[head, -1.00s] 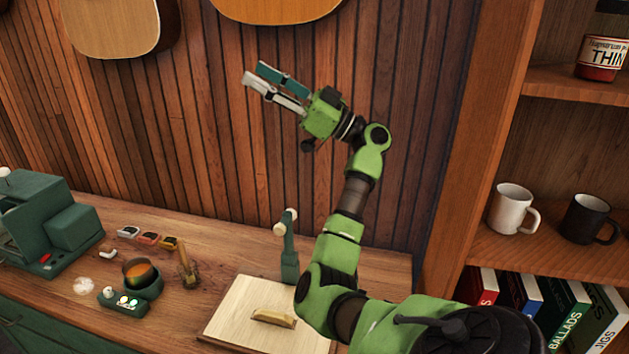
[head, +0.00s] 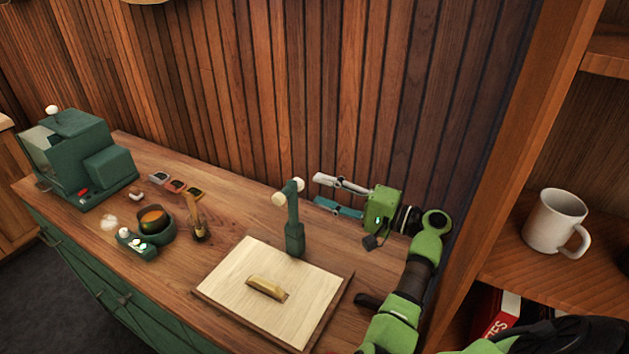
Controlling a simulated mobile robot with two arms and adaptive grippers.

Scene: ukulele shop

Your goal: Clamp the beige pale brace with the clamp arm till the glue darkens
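The beige pale brace (head: 266,288) lies on the light wooden board (head: 312,308) on the counter. The green clamp arm (head: 293,222) stands upright at the board's back edge, with a round cream knob (head: 279,199) at its top; it is raised clear of the brace. My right gripper (head: 318,190) is just right of the clamp arm's top, its two fingers spread apart and pointing left, with nothing between them. From this view I cannot tell whether it touches the clamp arm. My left gripper is not in view.
A glue pot (head: 154,220) with a brush (head: 197,218) beside it, small coloured pans (head: 175,186) and a green machine (head: 80,155) stand on the counter's left. A shelf with a white mug (head: 552,222) closes off the right. The wooden wall is behind.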

